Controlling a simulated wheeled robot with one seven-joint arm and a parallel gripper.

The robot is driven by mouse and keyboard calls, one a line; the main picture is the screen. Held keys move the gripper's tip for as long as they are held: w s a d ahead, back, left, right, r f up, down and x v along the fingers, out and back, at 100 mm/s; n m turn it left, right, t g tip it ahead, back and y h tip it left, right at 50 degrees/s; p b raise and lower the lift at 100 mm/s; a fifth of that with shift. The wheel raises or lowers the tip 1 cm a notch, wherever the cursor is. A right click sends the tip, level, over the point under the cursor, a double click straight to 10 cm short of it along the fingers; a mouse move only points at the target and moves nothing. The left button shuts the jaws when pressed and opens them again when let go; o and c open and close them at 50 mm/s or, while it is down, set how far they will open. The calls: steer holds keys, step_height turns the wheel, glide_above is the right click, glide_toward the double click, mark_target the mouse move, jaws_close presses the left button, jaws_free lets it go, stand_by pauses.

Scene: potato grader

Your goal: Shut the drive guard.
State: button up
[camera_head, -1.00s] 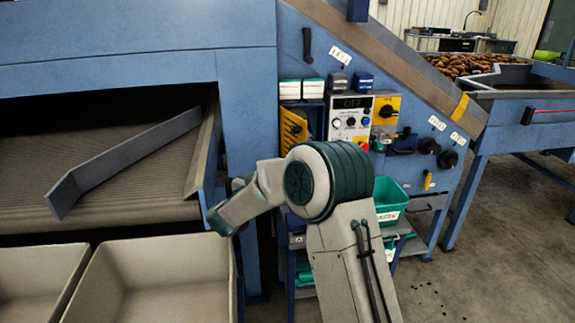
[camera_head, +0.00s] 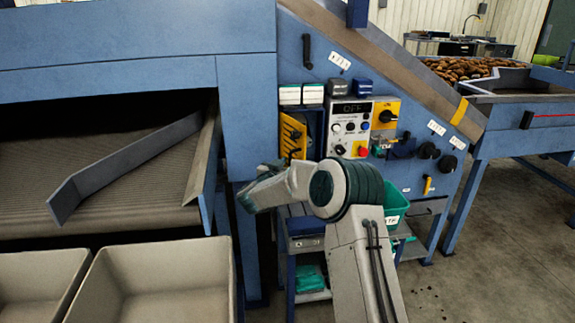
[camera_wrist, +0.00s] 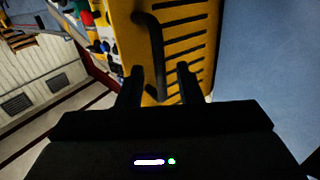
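The drive guard (camera_head: 292,137) is a yellow slotted panel beside the control box in the head view. It appears to stand at an angle to the blue machine face. In the wrist view the guard (camera_wrist: 190,45) fills the upper middle, with a black bar handle (camera_wrist: 154,50) on it. My gripper (camera_wrist: 160,76) is open, its two dark fingers pointing at the guard. The handle's lower part runs between the fingers in the picture; I cannot tell whether they touch it. In the head view my fingers are hidden behind my arm.
The control box (camera_head: 349,127) with a red button and a yellow switch plate (camera_head: 386,113) sits right of the guard. A green bin (camera_head: 397,203) stands behind my arm. Beige crates (camera_head: 160,285) are at lower left.

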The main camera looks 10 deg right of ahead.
jaws_close()
steer(key=shift+d, duration=0.1)
